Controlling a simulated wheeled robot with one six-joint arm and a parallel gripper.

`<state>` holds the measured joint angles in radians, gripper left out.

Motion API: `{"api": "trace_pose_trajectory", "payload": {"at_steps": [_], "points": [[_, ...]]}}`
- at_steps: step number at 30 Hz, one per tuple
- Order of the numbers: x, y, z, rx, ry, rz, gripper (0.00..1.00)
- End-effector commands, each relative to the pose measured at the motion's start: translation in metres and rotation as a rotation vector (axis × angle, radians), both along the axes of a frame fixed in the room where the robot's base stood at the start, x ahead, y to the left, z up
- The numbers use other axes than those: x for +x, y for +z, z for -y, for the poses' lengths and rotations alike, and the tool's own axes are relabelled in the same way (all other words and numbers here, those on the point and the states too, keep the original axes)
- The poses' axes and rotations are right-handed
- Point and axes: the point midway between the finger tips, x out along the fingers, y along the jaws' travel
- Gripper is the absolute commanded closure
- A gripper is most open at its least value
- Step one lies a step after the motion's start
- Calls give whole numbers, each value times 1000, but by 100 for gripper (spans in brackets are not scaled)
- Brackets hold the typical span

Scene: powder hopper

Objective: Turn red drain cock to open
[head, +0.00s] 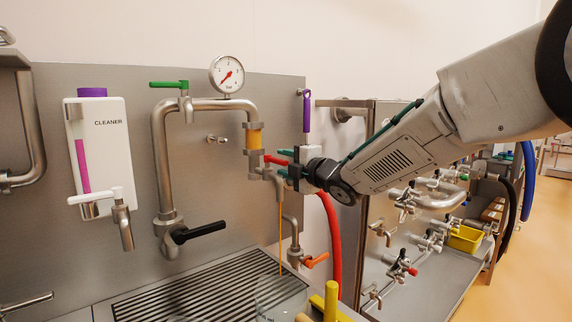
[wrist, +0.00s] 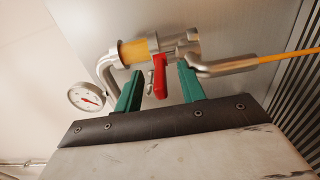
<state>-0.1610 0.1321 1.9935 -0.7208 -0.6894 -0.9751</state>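The red drain cock handle (head: 275,160) sits on the pipe fitting below the amber sight glass (head: 254,138). In the wrist view the red handle (wrist: 160,80) stands between my two green fingers, with a gap on both sides. My gripper (head: 284,163) is open around the handle; its fingertips also show in the wrist view (wrist: 158,71). A thin amber stream (head: 281,240) runs down from the spout into a clear beaker (head: 279,298); the stream shows in the wrist view too (wrist: 290,55). My gripper partly hides the cock body in the head view.
A pressure gauge (head: 226,75) and a green-handled valve (head: 169,84) sit above. A black lever (head: 199,232), an orange-handled tap (head: 316,260) and a red hose (head: 331,240) are lower. A cleaner dispenser (head: 103,150) hangs left. A slotted drain grate (head: 200,290) lies below.

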Motion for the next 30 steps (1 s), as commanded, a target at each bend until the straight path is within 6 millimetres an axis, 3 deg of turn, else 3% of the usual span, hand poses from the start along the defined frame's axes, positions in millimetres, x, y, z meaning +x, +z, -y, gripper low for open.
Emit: {"api": "trace_pose_trajectory", "payload": {"at_steps": [16, 30], "points": [[-69, 1, 48, 0, -2, 2, 60], [-74, 0, 51, 0, 0, 0, 60]]}}
